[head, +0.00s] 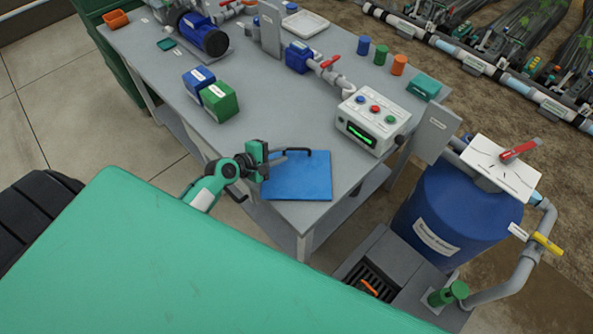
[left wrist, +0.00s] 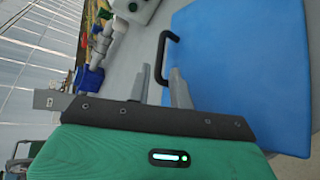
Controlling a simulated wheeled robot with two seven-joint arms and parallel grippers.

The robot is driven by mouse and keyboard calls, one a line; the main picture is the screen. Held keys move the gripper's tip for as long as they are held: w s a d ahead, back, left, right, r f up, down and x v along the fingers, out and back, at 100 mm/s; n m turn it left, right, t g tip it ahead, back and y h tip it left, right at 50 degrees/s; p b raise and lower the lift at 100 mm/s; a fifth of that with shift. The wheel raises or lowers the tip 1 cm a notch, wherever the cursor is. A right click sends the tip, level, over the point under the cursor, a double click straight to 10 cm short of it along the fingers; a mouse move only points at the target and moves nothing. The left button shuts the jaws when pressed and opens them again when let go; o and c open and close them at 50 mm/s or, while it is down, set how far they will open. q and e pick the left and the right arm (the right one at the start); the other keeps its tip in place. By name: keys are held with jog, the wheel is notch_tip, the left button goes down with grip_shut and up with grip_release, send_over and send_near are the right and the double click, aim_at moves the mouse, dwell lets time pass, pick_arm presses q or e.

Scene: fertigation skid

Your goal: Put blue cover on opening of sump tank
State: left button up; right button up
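The blue cover (head: 300,180) lies flat on the near end of the grey table, with a black bar handle (head: 296,151) near its far edge. My left gripper (head: 282,157) is at the cover's left side, close to the handle. In the left wrist view its two grey fingers (left wrist: 161,88) are apart, and the end of the handle (left wrist: 174,42) shows between or just beyond them; contact is not clear. A grey floor box with a dark slatted opening (head: 369,281), likely the sump tank, stands right of the table. My right gripper is out of view.
A white control box (head: 372,121) stands beyond the cover. Blue and green boxes (head: 219,101) are at the table's left. A blue barrel (head: 452,213) with pipes and a green valve (head: 448,294) stand beside the floor box. An orange piece (head: 370,287) shows at the opening.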

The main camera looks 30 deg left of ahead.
aim_at(295, 149)
pick_arm(q)
jog(key=shift+d+p+x, duration=0.2)
jog(key=shift+p+x, duration=0.5)
jog(key=shift+x, duration=2.2)
jog(key=shift+r, duration=0.1)
jog(key=shift+s, duration=0.1)
grip_shut()
